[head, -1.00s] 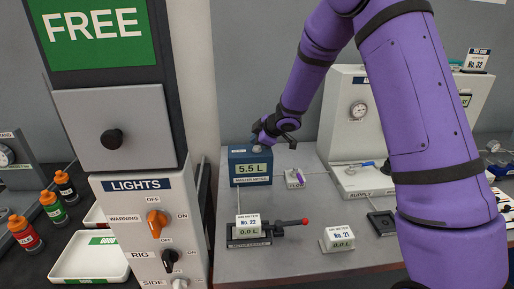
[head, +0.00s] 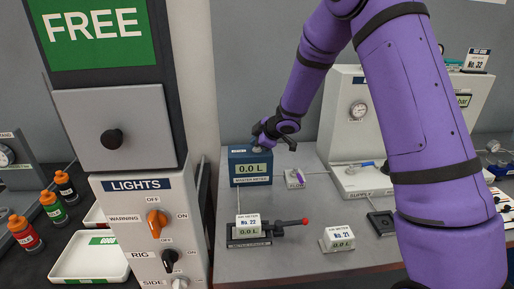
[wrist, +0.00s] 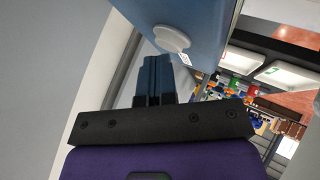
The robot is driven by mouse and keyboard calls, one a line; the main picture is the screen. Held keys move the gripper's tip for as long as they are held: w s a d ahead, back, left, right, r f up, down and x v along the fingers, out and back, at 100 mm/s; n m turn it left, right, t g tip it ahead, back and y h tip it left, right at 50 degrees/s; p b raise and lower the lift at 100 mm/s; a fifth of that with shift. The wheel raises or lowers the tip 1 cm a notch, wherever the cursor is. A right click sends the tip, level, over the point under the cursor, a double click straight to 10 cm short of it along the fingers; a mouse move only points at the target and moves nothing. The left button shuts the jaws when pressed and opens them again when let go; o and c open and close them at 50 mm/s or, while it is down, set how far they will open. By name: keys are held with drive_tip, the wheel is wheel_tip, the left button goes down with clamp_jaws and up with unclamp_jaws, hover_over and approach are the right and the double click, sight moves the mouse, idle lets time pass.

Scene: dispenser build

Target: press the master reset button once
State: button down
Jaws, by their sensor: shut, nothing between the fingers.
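The master meter (head: 236,180) is a blue box at the back of the grey bench, and its display reads 0.0 L. It also fills the top of the wrist view as a blue surface (wrist: 205,18). A round light-grey button (wrist: 172,38) stands out from that surface. My gripper (head: 260,148) is at the top of the meter in the head view and partly hides it. In the wrist view my gripper's fingers (wrist: 153,62) are shut and empty, their tips close to the button. I cannot tell whether they touch it.
Air meter No. 22 (head: 249,222) sits in a fixture with a red-tipped lever in front of the master meter. Air meter No. 21 (head: 340,239) stands to its right. The white supply panel (head: 340,125) is behind my arm. A lights cabinet (head: 150,215) stands at left.

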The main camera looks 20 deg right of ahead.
drive_tip(key=shift+r, duration=0.8)
drive_tip(key=shift+r, duration=0.1)
drive_tip(key=shift+r, duration=2.4)
